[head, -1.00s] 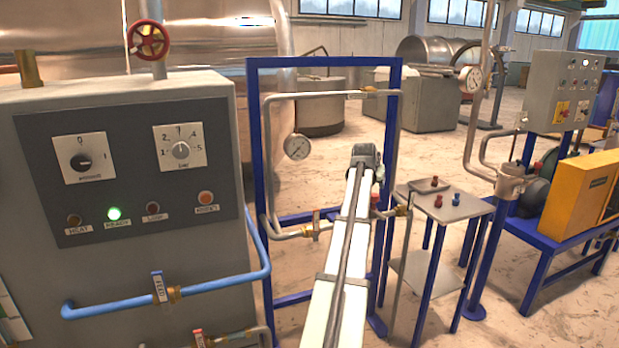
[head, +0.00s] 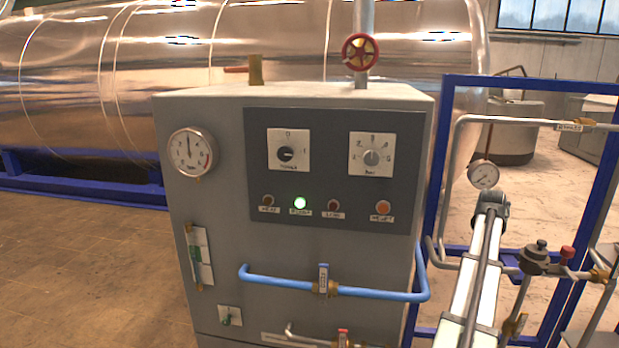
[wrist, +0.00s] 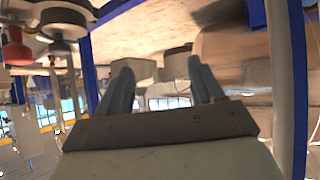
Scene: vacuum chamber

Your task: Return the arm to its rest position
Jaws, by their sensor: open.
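My arm, white with a dark cable along it, reaches up from the lower right of the head view. Its grey far joint shows just below the pressure gauge (head: 483,175), and my gripper's fingers are hidden in that view. In the wrist view, my gripper (wrist: 162,72) shows two blue-grey fingers standing well apart with nothing between them. It is open and empty. The wrist picture looks upside down, with windows low and floor high.
A grey control cabinet (head: 310,230) with a lit green lamp and blue pipe (head: 290,283) stands left of my arm. A blue frame (head: 445,130) with pipework stands close around it. A red-topped valve (head: 567,252) is to the right. Open floor (head: 90,260) lies left.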

